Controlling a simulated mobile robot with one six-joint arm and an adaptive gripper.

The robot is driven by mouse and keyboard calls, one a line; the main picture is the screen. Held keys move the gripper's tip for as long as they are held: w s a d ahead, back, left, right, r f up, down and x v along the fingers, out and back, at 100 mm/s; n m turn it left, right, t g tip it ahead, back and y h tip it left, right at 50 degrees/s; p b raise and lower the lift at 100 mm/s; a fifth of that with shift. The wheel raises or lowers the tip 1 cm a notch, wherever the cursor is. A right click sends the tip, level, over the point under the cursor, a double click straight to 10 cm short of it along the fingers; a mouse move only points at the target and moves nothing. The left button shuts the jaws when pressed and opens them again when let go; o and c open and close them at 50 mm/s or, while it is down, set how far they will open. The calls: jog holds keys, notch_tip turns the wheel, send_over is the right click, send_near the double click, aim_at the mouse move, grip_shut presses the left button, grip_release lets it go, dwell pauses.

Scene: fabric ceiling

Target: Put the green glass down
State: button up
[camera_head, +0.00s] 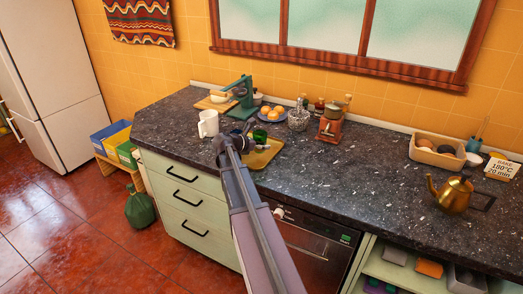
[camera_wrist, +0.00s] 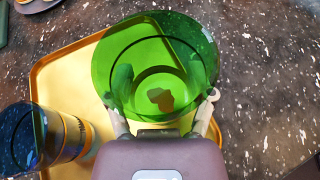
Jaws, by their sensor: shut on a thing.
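The green glass (camera_wrist: 155,30) is see-through and fills the upper middle of the wrist view, seen from above. It also shows small in the head view (camera_head: 260,134). My gripper (camera_wrist: 160,95) is shut on it, with one finger on each side. The glass overlaps the yellow tray (camera_wrist: 62,75) and its right edge in the wrist view; I cannot tell whether its base touches anything. The tray lies on the dark counter and also shows in the head view (camera_head: 264,156), partly hidden by my arm.
A dark blue glass (camera_wrist: 22,135) stands at the tray's left in the wrist view. A white mug (camera_head: 208,123), a plate of orange items (camera_head: 270,113) and a red grinder (camera_head: 333,124) are nearby. Speckled counter (camera_head: 375,160) lies clear right of the tray, before the brass kettle (camera_head: 451,193).

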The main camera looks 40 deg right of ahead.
aim_at(261, 156)
jog(key=shift+w+d+f, duration=0.25)
jog(key=shift+w+d, duration=0.1)
jog(key=shift+w, duration=0.35)
jog(key=shift+s+f+b, duration=0.15)
jog(key=shift+f+b, duration=1.45)
jog(key=shift+b, duration=0.25)
jog(key=shift+f, duration=0.2)
jog(key=o, duration=1.2)
jog(key=shift+r, duration=0.1)
jog(key=shift+r, duration=0.1)
jog(key=shift+r, duration=0.1)
jog(key=p+v, duration=0.4)
jog(key=v, duration=0.8)
jog(key=shift+a+p, duration=0.1)
jog(key=shift+p, duration=0.25)
